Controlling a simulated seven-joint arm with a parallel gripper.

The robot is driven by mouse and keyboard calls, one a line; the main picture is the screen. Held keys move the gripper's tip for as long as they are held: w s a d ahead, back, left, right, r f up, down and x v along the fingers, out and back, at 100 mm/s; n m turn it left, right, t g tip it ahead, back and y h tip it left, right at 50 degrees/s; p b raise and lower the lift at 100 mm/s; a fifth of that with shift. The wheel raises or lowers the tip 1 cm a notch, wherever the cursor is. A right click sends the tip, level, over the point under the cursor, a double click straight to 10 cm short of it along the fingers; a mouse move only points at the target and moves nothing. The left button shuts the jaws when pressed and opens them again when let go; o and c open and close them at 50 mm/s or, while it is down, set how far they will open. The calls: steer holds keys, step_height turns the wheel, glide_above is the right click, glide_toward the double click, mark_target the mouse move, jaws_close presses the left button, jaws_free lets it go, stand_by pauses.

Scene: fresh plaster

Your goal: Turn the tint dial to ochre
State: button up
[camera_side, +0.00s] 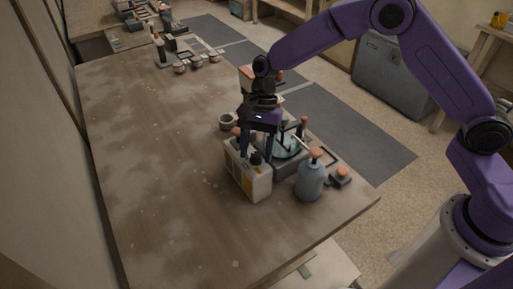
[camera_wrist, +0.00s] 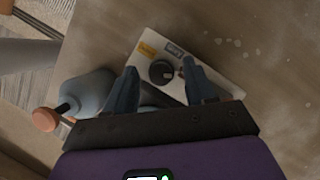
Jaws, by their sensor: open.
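The tint dial is a round black knob (camera_wrist: 161,71) on the face of a pale box (camera_wrist: 212,69). The box also stands on the bench in the side view (camera_side: 248,175), with the dial (camera_side: 256,158) on its top. A yellow-ochre label (camera_wrist: 147,49) and a grey label (camera_wrist: 173,48) lie beyond the knob in the wrist view. Where the knob points is too small to tell. My gripper (camera_wrist: 160,84) is open, with its fingers apart on either side of the knob. In the side view my gripper (camera_side: 256,149) is pointing down over the box. Contact with the knob cannot be told.
A grey-blue bottle with an orange cap (camera_side: 310,180) stands right of the box, close to my gripper. The wooden bench (camera_side: 150,170) is clear to the left.

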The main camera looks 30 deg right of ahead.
jaws_close()
steer(key=shift+n+g, duration=0.3)
steer(key=shift+n, duration=0.2)
steer(key=n+h, duration=0.1)
steer(key=n, duration=0.3)
steer(key=shift+w+a+n+g+h, duration=0.1)
steer(key=shift+a+n+g+h, duration=0.05)
steer(key=shift+n+g+h, duration=0.2)
steer(key=n+h, duration=0.1)
steer(key=n, duration=0.2)
steer(key=n+h, duration=0.1)
steer(key=n, duration=0.2)
steer(key=shift+a+h, duration=0.15)
steer(key=shift+h, duration=0.1)
steer(key=n+h, duration=0.1)
steer(key=n, duration=0.2)
steer(key=n+t+h, duration=0.1)
steer(key=n, duration=0.2)
steer(key=shift+a+n, duration=0.15)
steer(key=shift+n, duration=0.2)
steer(key=n+t, duration=0.1)
steer(key=n, duration=0.1)
steer(key=n+h, duration=0.1)
steer(key=n, duration=0.2)
steer(key=shift+a+n+t, duration=0.1)
steer(key=shift+n+t, duration=0.2)
steer(key=shift+t, duration=0.05)
